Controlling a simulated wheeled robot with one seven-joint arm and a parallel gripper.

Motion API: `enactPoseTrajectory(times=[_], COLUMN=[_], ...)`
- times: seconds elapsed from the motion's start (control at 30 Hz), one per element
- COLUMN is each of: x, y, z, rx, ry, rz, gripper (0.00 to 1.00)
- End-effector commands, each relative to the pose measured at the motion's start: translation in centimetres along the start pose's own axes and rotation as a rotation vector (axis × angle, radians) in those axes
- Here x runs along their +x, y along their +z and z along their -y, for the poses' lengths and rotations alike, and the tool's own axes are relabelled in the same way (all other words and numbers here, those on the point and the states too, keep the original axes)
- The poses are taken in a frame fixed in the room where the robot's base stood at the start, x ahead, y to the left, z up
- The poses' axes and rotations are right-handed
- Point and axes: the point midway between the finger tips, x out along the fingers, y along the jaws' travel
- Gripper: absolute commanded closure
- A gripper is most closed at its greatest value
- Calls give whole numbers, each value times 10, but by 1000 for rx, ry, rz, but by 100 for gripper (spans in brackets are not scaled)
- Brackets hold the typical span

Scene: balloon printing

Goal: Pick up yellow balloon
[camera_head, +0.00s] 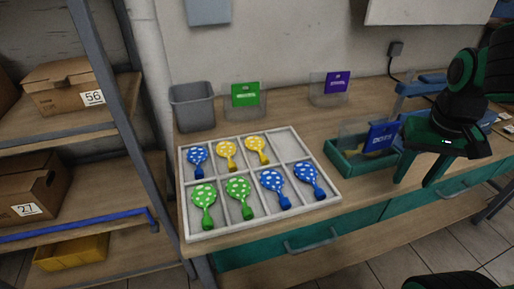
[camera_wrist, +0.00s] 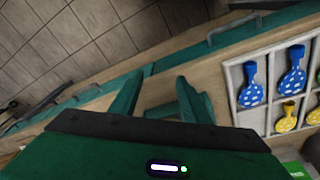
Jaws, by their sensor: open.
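Two yellow balloons with white dots lie in the back row of a white divided tray (camera_head: 188,223), one at the left (camera_head: 227,151) and one at the right (camera_head: 256,147). In the wrist view, one yellow balloon (camera_wrist: 286,119) shows at the right and another (camera_wrist: 314,115) is cut by the right edge. My gripper (camera_head: 420,176) is open and empty, to the right of the tray and above the front of the table. Its fingers (camera_wrist: 158,102) are apart in the wrist view, with no balloon between them.
The tray also holds green balloons (camera_head: 238,192) and blue balloons (camera_head: 271,183). A teal box (camera_head: 345,165) with a blue card (camera_head: 382,136) stands between tray and gripper. A grey bin (camera_head: 193,107) and two card holders stand behind. A shelf post (camera_head: 120,110) rises at left.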

Motion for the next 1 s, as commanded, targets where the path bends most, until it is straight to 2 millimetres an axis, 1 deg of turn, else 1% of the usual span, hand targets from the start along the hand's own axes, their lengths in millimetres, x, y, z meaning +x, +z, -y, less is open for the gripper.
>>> enactPoseTrajectory(times=[0.03,0.07,0.1,0.17,0.2,0.27,0.3,0.4,0.5,0.6,0.67,0.9,1.0], x=[-2,-3,-4,-7,-9,-12,-14,-18,-21,-21,-17,15,25], y=[-19,-29,-39,-51,-55,-57,-56,-48,-38,-32,-31,-37,-40], z=[34,53,81,124,154,196,223,278,315,334,340,349,352], rx=[-84,-126,-181,-260,-312,-380,-422,-506,-560,-587,-593,-594,-594], ry=[-4,-9,-18,-39,-55,-82,-100,-144,-177,-195,-199,-199,-200], rz=[-33,-54,-82,-123,-148,-181,-200,-235,-257,-266,-268,-268,-269], gripper=[58,58,58,58,58,58,58,58,58,58,58,58,58])
